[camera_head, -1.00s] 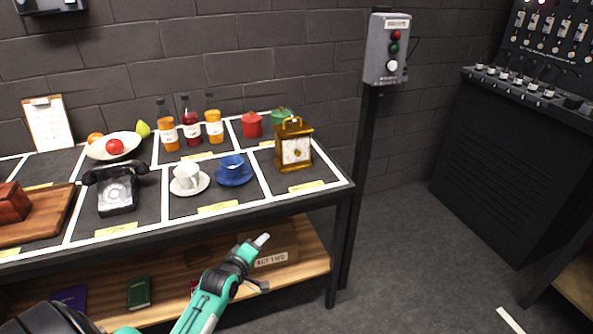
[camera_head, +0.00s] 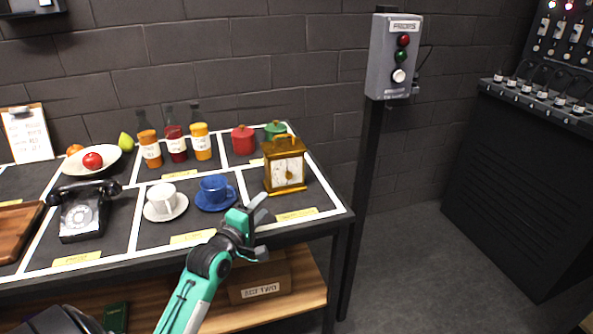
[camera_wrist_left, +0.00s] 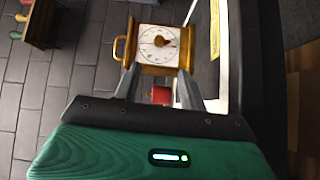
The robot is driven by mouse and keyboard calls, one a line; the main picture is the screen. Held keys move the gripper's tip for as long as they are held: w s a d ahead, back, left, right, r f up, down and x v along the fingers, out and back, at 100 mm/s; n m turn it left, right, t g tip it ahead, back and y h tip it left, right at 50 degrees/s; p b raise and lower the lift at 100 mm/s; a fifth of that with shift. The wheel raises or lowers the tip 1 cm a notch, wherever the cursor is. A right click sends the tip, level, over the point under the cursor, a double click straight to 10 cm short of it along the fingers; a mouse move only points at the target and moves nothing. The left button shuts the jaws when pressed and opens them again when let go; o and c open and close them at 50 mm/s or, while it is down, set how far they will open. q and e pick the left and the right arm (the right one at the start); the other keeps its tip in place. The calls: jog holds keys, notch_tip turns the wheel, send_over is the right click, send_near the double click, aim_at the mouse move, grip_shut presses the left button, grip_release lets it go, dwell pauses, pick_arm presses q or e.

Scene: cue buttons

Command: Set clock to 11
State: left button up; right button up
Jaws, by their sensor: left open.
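The brass carriage clock (camera_head: 285,165) stands upright at the right end of the table, in its own white-lined cell. Its white dial faces the front. In the left wrist view the clock (camera_wrist_left: 146,69) lies ahead of the fingers, with a dark and red mark at the dial's middle; the time is too small to read. My left gripper (camera_head: 261,208) is open and empty, in front of and below the clock at the table's front edge, apart from it. In the left wrist view its two fingers (camera_wrist_left: 157,88) point at the clock. My right gripper is not in view.
A blue cup on a saucer (camera_head: 215,192) and a white cup (camera_head: 164,200) stand left of the clock. Red (camera_head: 243,139) and green (camera_head: 276,130) pots stand behind it. A post with a button box (camera_head: 393,55) rises right of the table.

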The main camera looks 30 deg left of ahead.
aim_at(289, 177)
pick_arm(q)
jog(key=shift+w+f, duration=0.15)
jog(key=shift+w, duration=0.75)
jog(key=shift+w+a+r, duration=0.1)
jog(key=shift+w+r, duration=0.15)
jog(key=w, duration=1)
jog(key=shift+w+a, duration=0.4)
jog(key=shift+w, duration=0.6)
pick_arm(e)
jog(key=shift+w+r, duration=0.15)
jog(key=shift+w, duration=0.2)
pick_arm(q)
jog(key=shift+f, duration=0.1)
jog(key=shift+c, duration=0.4)
grip_shut()
